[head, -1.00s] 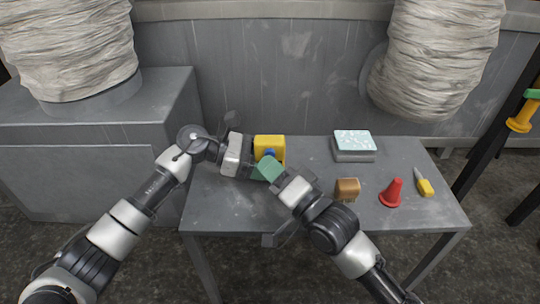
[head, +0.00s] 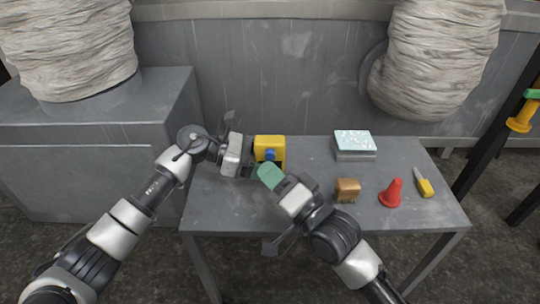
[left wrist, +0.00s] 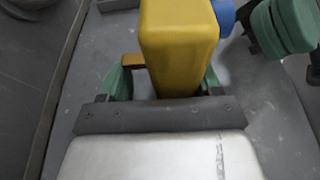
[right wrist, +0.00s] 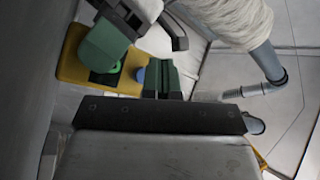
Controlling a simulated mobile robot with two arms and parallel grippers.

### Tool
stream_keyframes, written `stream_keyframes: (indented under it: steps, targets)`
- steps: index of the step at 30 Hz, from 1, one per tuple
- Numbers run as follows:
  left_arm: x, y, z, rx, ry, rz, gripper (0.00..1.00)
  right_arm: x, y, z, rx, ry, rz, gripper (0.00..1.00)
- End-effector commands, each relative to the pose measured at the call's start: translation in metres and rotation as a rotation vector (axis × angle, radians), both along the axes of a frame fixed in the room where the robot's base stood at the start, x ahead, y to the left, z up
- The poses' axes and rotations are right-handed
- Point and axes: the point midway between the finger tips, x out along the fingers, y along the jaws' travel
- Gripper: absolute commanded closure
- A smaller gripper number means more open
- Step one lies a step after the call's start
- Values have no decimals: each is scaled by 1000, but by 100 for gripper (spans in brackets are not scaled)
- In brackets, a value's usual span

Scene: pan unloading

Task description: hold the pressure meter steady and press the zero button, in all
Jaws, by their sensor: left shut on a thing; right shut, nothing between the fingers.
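The pressure meter is a yellow box (head: 269,142) standing at the left part of the grey table, with a blue round button (head: 270,155) on its front. My left gripper (left wrist: 165,85) is shut on the meter, its green fingers on either side of the yellow body in the left wrist view. My right gripper (head: 268,174) is shut and empty. Its green fingertips are just in front of the blue button, apart from it in the left wrist view. The right wrist view also shows the yellow meter (right wrist: 72,62) and the blue button (right wrist: 140,75).
A grey box with a pale patterned top (head: 354,141) stands at the back. The table's front left is clear.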

Motion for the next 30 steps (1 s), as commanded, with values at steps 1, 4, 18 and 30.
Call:
stream_keyframes:
  steps: [1,4,18,30]
  targets:
    - [0,0,0,0,0,0,49,0,0,0,0,0,0,100]
    - [0,0,0,0,0,0,49,0,0,0,0,0,0,100]
    - [0,0,0,0,0,1,49,-39,0,-1,0,2,1,100]
    - [0,0,0,0,0,1,49,-50,0,0,0,2,1,100]
